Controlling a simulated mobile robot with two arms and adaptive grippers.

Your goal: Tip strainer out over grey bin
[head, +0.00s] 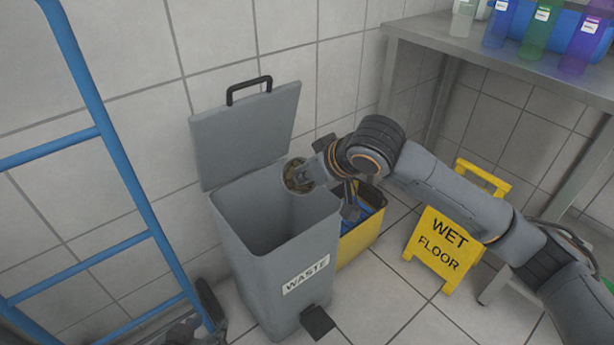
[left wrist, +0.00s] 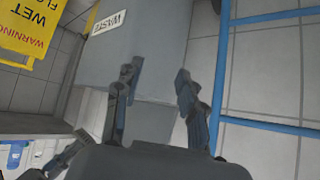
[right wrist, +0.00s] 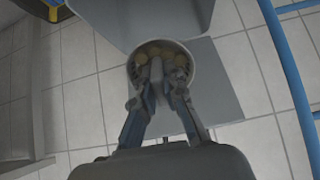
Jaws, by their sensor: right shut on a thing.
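The grey bin (head: 275,265), labelled WASTE, stands on the floor with its lid (head: 243,135) raised; the part of its inside in view looks empty. My right gripper (head: 328,160) is shut on the strainer (head: 297,176), a small round cup, at the bin's right back rim. In the right wrist view the strainer (right wrist: 133,68) holds several tan, roundish pieces, and the gripper (right wrist: 158,95) grips its near side. My left gripper (head: 207,312) is low beside the bin's left front. In the left wrist view its fingers (left wrist: 156,76) are apart and empty, facing the bin's front (left wrist: 150,50).
A blue ladder-like frame (head: 122,165) stands left of the bin. A yellow container (head: 358,240) with blue contents is behind its right side. A yellow wet-floor sign (head: 440,245) stands right, under my right arm. A metal table (head: 490,55) with coloured bottles is at the back right.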

